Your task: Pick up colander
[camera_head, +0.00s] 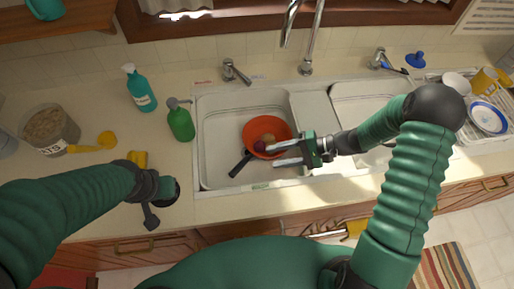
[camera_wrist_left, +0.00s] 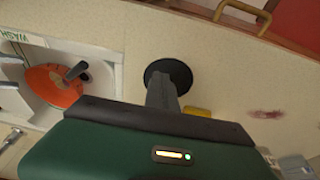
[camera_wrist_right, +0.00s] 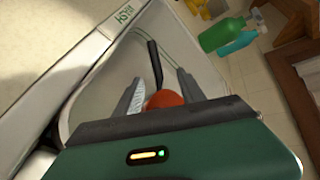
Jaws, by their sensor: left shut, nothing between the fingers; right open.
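The orange-red colander (camera_head: 275,125) sits in the left sink basin (camera_head: 222,118), with a dark purple item and a brownish item in it. A dark handle (camera_head: 241,163) lies at its lower left. My right gripper (camera_head: 276,154) is open over the basin, at the colander's lower right edge. In the right wrist view the colander (camera_wrist_right: 165,99) shows between the fingers, partly hidden by the gripper body; contact cannot be told. The left wrist view also shows the colander (camera_wrist_left: 52,86). My left gripper (camera_head: 152,222) is shut and empty over the counter's front edge, left of the sink.
A green soap bottle (camera_head: 180,122) and a teal spray bottle (camera_head: 139,88) stand left of the sink. A tall faucet (camera_head: 308,45) rises behind it. A dish rack (camera_head: 480,118) with plates and mugs is at the right. A glass jar (camera_head: 50,128) stands far left.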

